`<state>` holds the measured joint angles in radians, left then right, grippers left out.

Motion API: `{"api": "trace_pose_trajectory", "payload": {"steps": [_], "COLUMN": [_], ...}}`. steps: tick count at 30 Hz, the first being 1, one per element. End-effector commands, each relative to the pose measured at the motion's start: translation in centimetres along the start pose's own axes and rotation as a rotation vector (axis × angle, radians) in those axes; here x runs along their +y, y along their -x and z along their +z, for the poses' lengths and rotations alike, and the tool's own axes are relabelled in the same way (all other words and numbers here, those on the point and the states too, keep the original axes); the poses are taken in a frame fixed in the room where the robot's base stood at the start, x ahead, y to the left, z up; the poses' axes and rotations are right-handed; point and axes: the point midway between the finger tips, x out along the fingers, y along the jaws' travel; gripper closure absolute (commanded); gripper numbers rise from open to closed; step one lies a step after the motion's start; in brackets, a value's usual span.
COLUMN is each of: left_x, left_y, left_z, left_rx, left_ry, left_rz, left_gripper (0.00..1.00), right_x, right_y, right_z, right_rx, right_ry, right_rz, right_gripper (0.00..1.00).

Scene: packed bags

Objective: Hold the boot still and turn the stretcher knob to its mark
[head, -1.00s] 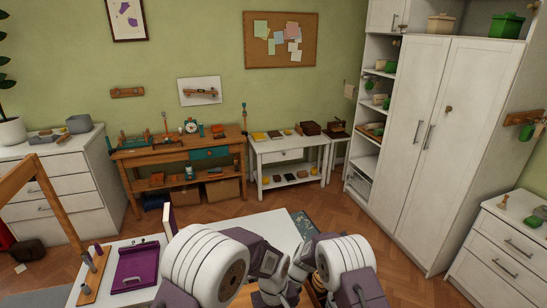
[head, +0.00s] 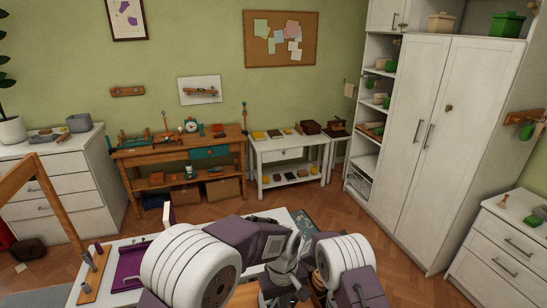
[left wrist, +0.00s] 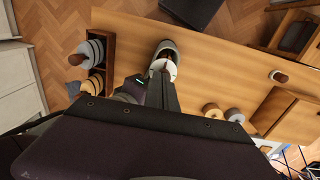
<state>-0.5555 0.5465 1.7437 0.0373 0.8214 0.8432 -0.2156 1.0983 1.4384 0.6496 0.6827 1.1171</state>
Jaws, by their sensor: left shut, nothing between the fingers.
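In the left wrist view my left gripper (left wrist: 160,82) is shut and empty, pointing over a wooden worktop (left wrist: 225,62). A rounded grey and white thing (left wrist: 166,50) with a dark middle lies just beyond its fingertips. I cannot tell whether this is part of the boot or the stretcher, or whether the fingers touch it. No knob mark can be made out. In the head view my left arm bends toward the bottom centre, and my arms hide the work area. My right gripper cannot be made out.
In the left wrist view a dark rack with round discs (left wrist: 92,62) is on the left, and two round spools (left wrist: 222,113) are at lower right. In the head view a purple tray (head: 130,265) lies left of my arms. A wooden workbench (head: 175,150) stands against the wall.

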Motion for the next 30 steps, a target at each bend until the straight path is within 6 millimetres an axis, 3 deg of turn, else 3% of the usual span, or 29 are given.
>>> {"api": "trace_pose_trajectory", "payload": {"steps": [5, 16, 30], "left_x": [-0.2, -0.1, -0.1], "left_y": [-1.3, -6.3, -7.0], "left_z": [0.1, 0.1, 0.0], "left_rx": [-0.004, -0.003, -0.001], "left_ry": [0.001, 0.002, 0.002], "left_rz": [-0.004, -0.002, 0.000], "left_gripper": [1.00, 1.00, 1.00], "right_x": [-0.1, -0.1, -0.1], "right_y": [0.1, 0.1, 0.1], "right_z": [0.1, 0.1, 0.1], "right_rx": [-0.001, -0.001, -0.001], "right_ry": [0.000, 0.000, 0.000], "right_rz": [-0.001, -0.001, -0.001], "right_gripper": [1.00, 1.00, 1.00]}}
